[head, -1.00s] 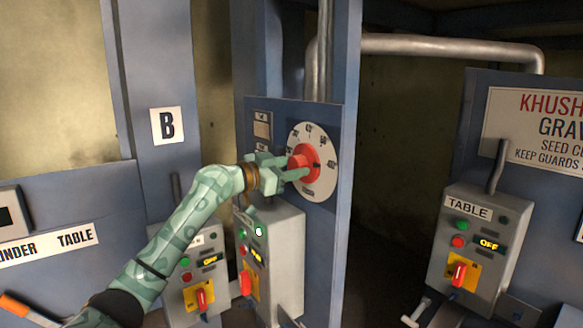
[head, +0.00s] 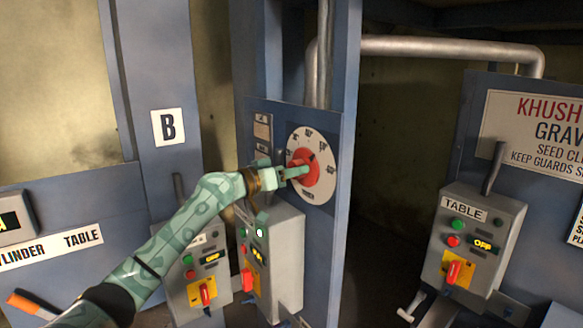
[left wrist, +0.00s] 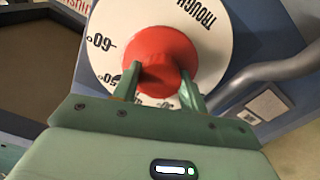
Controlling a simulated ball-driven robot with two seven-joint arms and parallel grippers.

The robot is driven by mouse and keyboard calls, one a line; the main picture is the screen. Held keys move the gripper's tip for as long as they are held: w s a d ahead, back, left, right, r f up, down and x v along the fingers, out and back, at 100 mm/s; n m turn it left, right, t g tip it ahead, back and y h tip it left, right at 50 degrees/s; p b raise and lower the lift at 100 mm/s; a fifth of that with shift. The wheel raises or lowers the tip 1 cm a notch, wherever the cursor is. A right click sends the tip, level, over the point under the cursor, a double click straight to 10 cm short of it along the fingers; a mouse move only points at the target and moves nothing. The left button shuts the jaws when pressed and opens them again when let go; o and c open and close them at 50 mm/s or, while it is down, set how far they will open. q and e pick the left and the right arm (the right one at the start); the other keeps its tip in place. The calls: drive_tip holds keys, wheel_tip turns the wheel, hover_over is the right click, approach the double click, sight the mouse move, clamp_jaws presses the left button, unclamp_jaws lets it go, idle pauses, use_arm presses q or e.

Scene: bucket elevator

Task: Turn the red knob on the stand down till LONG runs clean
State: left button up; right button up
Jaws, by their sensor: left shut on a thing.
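The red knob (head: 306,174) sits on a round white dial (head: 326,188) on the blue stand (head: 345,130). My left gripper (head: 298,172) is shut on the knob, coming from its left. In the left wrist view the knob (left wrist: 163,48) stands between the two green fingers (left wrist: 160,88). The dial (left wrist: 225,40) there shows 60, 50 and the word TROUGH. A dark pointer mark on the knob faces upper right in the head view. My right gripper is not in view. No LONG label can be read.
Grey switch boxes (head: 280,235) hang below the dial, close under my left forearm. The TABLE box (head: 470,235), lit OFF, stands at right. A panel labelled CYLINDER TABLE (head: 50,247) is at left. A dark gap (head: 395,170) lies between stand and right panel.

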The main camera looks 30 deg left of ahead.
use_arm(q)
drive_tip(key=shift+r+n, duration=0.2)
drive_tip(key=shift+n, duration=0.2)
drive_tip(key=o, duration=0.9)
drive_tip(key=shift+o, duration=0.3)
drive_tip(key=shift+f, duration=0.1)
drive_tip(key=shift+a, duration=0.1)
drive_tip(key=b+v, duration=0.8)
drive_tip(key=v, duration=0.8)
drive_tip(key=shift+s, duration=0.2)
